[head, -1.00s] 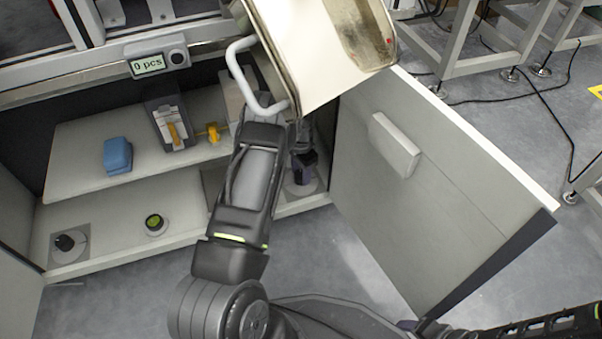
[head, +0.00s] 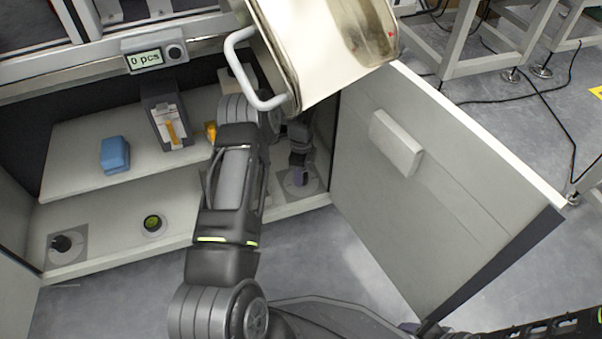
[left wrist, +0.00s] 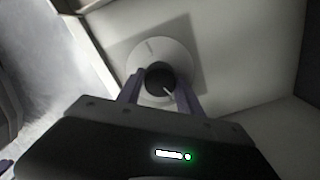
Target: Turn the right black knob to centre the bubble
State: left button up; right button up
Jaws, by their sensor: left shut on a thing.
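The right black knob (left wrist: 158,79) sits on a pale round disc with a tick mark, on a grey square plate, in the left wrist view. My left gripper (left wrist: 160,82) has its two purple-grey fingers on either side of the knob, shut on it. In the head view the left gripper (head: 299,175) reaches down to the right plate and hides the knob. The round bubble level (head: 152,223), with a green-yellow face in a black ring, lies on the lower shelf; its bubble is too small to tell. The left black knob (head: 62,243) stands at the far left of that shelf.
A blue block (head: 115,155) and a dark holder (head: 166,115) stand on the upper shelf, with a yellow object (head: 211,131) beside it. An open door (head: 440,185) stands close on the right. A pale container with a handle (head: 318,50) overhangs my left arm.

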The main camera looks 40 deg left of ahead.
pick_arm(q)
jog(key=shift+m, duration=0.6)
jog(key=o, duration=1.4)
notch_tip(320, 180, up, 7)
jog(key=p, duration=0.3)
jog(key=shift+f, duration=0.15)
jog(key=shift+r+p, duration=0.3)
jog(key=shift+r, duration=0.2)
